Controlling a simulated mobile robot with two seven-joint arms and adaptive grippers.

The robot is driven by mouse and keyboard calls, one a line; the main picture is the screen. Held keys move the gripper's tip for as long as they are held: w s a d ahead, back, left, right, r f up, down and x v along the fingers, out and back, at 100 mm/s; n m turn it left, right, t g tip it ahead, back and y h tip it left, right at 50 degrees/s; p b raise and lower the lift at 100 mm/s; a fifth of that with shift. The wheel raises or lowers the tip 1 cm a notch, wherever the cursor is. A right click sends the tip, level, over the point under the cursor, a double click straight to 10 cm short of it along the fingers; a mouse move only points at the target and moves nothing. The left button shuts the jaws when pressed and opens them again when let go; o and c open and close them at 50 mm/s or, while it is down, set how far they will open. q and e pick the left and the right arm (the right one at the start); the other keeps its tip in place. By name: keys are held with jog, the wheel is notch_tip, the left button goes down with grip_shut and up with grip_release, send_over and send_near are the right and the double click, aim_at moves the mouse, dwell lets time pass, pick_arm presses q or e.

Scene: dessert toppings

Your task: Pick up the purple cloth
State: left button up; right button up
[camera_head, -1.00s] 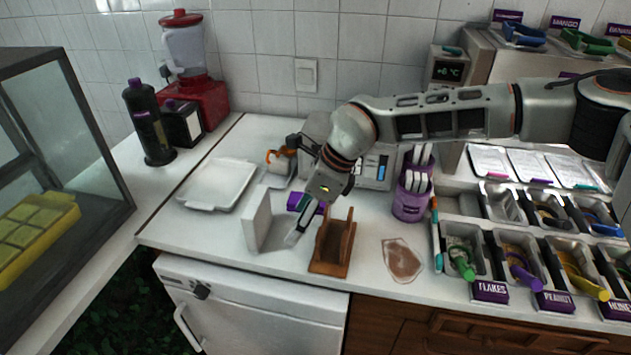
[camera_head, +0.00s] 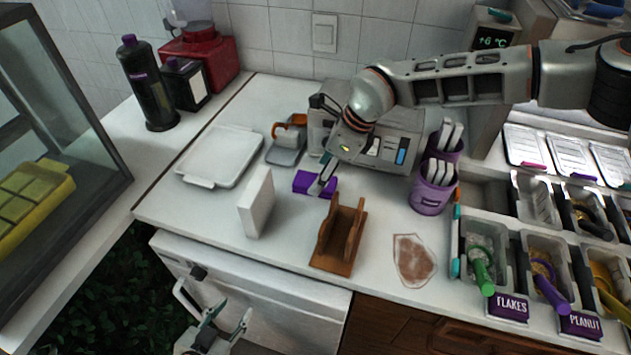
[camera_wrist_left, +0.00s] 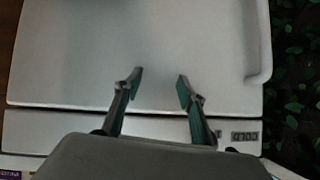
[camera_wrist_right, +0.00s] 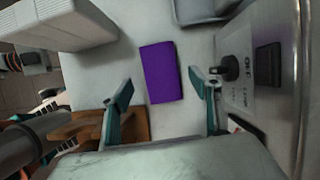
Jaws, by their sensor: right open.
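The purple cloth (camera_head: 308,183) is a small folded block lying on the white counter, between a white upright block and the coffee machine. It shows in full in the right wrist view (camera_wrist_right: 161,72), ahead of and between the fingertips. My right gripper (camera_head: 327,181) is open at the cloth's right side in the head view; one finger overlaps the cloth's edge, and I cannot tell whether they touch. Nothing is between its fingers (camera_wrist_right: 166,92). My left gripper (camera_head: 228,317) is low in front of the white appliance door. Its fingers (camera_wrist_left: 157,80) are open and empty.
A wooden holder (camera_head: 338,246) stands just in front of the cloth, and the white upright block (camera_head: 256,203) to its left. The coffee machine (camera_head: 385,150) is behind. A white tray (camera_head: 219,157) lies left. Purple cups (camera_head: 432,190) stand right.

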jog(key=x, duration=0.2)
jog(key=shift+w+a+f, duration=0.1)
jog(key=shift+a+f, duration=0.1)
jog(key=shift+f, duration=0.15)
jog(key=shift+f, duration=0.25)
dwell(0.4)
jog(key=c, duration=1.1)
